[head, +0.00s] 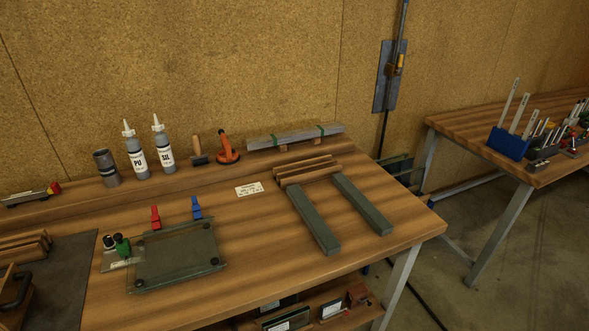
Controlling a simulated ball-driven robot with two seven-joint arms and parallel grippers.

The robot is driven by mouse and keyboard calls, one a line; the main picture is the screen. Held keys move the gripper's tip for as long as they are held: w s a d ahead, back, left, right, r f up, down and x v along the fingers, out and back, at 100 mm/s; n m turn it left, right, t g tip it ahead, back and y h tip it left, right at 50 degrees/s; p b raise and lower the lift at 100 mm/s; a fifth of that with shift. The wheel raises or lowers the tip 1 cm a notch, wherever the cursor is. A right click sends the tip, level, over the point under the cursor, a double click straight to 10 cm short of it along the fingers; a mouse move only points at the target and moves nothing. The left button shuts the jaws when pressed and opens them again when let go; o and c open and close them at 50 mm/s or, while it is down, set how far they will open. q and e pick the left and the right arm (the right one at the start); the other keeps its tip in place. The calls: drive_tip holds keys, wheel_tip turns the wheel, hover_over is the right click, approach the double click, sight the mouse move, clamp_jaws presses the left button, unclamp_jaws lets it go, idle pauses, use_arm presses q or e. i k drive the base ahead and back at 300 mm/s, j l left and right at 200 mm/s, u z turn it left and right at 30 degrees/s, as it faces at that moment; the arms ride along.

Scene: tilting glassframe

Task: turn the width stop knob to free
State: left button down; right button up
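A glass plate fixture (180,251) lies on the wooden bench at the lower left, with dark round pads at its corners. At its left edge is a small pale block (115,263) with a dark green knob (122,245) and a black, light-topped knob (108,242) beside it. The frame does not show which of these is the width stop knob, and their settings are too small to read. A red clip (155,218) and a blue clip (196,208) stand at the fixture's back edge. Neither of my grippers is in view.
Two grey-green bars (362,204) and stacked wooden strips (307,170) lie right of the fixture. Two white-labelled bottles (164,148), a dark cylinder (107,168) and an orange suction lifter (227,150) stand behind. Bare bench lies between fixture and bars.

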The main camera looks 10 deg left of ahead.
sight(108, 241)
drive_tip(key=u, duration=1.6)
drive_tip(key=i+j+z, duration=0.15)
drive_tip(key=z, duration=0.35)
drive_tip(key=i+j+z, duration=0.1)
drive_tip(key=j+z, duration=0.2)
drive_tip(key=z, duration=0.2)
